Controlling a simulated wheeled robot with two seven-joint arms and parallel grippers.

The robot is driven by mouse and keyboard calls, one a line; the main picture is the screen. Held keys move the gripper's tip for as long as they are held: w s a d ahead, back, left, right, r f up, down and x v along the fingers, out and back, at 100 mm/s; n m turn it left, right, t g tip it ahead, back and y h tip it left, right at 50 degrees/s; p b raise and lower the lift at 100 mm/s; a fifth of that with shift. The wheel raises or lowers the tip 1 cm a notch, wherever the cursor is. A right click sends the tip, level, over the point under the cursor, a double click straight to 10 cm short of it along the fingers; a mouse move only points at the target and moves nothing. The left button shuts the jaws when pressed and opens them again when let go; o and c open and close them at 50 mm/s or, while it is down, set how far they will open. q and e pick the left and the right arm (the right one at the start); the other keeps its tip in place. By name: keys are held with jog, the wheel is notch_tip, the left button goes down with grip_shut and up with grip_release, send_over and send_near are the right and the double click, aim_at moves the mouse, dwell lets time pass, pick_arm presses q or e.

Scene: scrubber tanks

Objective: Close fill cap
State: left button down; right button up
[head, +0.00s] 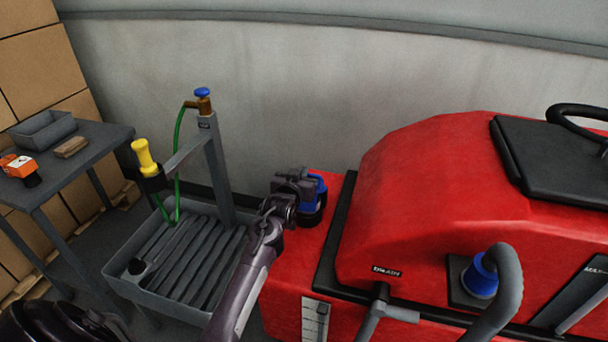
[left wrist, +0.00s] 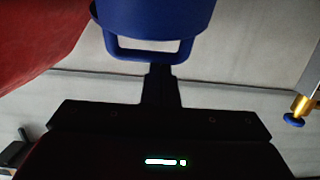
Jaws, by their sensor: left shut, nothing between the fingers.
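The blue fill cap (head: 319,186) is on the red scrubber's near left deck, over a dark ring. My left gripper (head: 299,187) is beside it on its left side and partly hides it. In the left wrist view the cap (left wrist: 155,18) fills the top middle, with a blue loop handle below it. The shut left fingertips (left wrist: 162,72) are right at the lower bar of this handle, with nothing between them. Whether they touch it, and how far the cap is tilted, I cannot tell. My right gripper is not in view.
The red scrubber body (head: 430,190) rises right of the cap. A second blue fitting (head: 481,276) with a grey hose sits lower right. Left of my arm stands a grey drain basin (head: 125,282) with a tap post (head: 216,165). A side table (head: 100,140) is further left.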

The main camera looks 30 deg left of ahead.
pick_arm(q)
jog(key=shift+s+d+f+t+b, duration=0.2)
jog(key=shift+s+f+t+b, duration=0.2)
jog(key=shift+s+f, duration=0.4)
jog(key=shift+s+d+f, duration=0.15)
jog(key=shift+s+f, duration=0.6)
jog(key=shift+f, duration=0.15)
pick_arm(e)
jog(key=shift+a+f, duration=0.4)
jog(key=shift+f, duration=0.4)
pick_arm(q)
jog(key=shift+s+d+f, duration=0.1)
jog(key=shift+s+f, duration=0.05)
jog(key=shift+f, duration=0.1)
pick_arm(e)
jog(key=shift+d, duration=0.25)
pick_arm(q)
jog(key=shift+r, duration=0.1)
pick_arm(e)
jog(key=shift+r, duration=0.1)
